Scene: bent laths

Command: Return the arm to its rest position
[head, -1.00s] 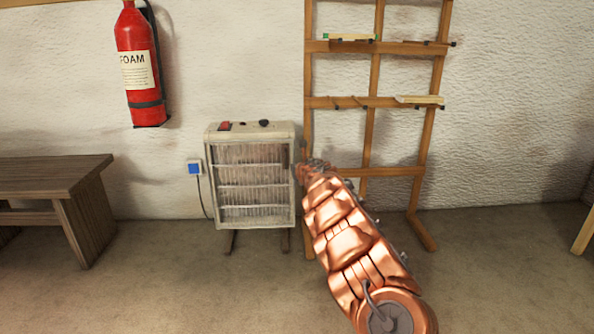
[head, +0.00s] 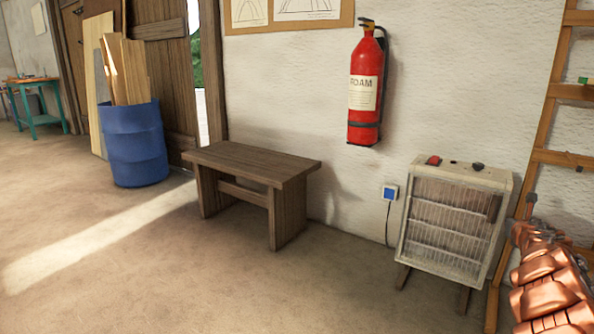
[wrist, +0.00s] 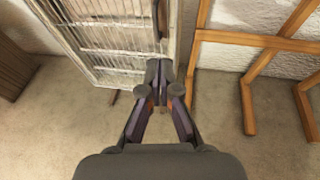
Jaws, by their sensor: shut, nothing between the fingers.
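My gripper (wrist: 160,82) is shut with nothing between its fingers, in the middle of the wrist view. In the head view my copper-coloured arm reaches up from the lower right corner, and the small dark gripper (head: 530,207) shows at its far end. In both views it is close to the right side of the pale heater (head: 452,222). The heater also shows in the wrist view (wrist: 115,40), ahead and left of the fingers. I cannot tell the exact gap between them.
A wooden rack (head: 548,110) leans on the wall just right of the heater. A red fire extinguisher (head: 364,90) hangs above a blue socket (head: 390,192). A wooden bench (head: 250,165) and a blue barrel (head: 133,145) holding boards stand further left. The floor in front is clear.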

